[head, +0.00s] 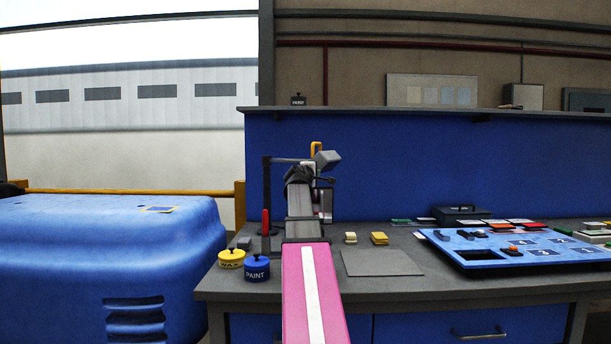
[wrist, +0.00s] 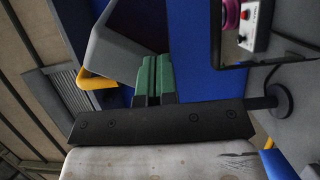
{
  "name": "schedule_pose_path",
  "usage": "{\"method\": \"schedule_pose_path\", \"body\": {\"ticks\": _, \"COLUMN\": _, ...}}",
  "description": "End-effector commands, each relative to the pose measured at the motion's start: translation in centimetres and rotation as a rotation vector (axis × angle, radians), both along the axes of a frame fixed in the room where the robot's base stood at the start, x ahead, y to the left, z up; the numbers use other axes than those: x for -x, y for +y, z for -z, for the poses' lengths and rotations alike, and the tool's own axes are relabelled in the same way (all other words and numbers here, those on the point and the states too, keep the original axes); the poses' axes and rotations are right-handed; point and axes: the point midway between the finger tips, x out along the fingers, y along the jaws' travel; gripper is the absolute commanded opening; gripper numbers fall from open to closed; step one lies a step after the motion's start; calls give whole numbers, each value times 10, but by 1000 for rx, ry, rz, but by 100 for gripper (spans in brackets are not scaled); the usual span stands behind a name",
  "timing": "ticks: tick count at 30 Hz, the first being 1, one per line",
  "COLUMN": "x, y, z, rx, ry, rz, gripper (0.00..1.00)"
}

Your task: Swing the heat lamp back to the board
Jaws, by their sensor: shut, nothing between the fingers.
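The heat lamp shows in the head view as a dark post (head: 266,190) with a level arm (head: 286,160) and a grey lamp head (head: 327,160) bearing a yellow handle (head: 316,148). In the wrist view the lamp head (wrist: 128,38) is large, with part of the yellow handle (wrist: 93,83) beside it. My gripper (wrist: 152,72) has its green fingers shut together and empty, close to the lamp head and handle; contact cannot be told. My arm hides part of the lamp in the head view. A bare grey plate (head: 382,263) lies on the bench; I cannot tell whether it is the board.
A blue panel (head: 470,262) with numbered places lies on the bench at right. Yellow (head: 231,259) and blue (head: 257,268) tins stand at its left end. A yellow block (head: 379,238) sits behind the plate. A large blue body panel (head: 80,255) stands at left.

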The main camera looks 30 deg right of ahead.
Motion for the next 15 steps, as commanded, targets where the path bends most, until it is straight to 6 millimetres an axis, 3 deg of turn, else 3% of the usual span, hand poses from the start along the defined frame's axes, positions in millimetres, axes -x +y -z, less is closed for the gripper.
{"method": "schedule_pose_path", "body": {"ticks": 15, "x": -36, "y": -83, "z": -1, "rx": -1, "ry": 2, "rz": -35, "gripper": 0}}
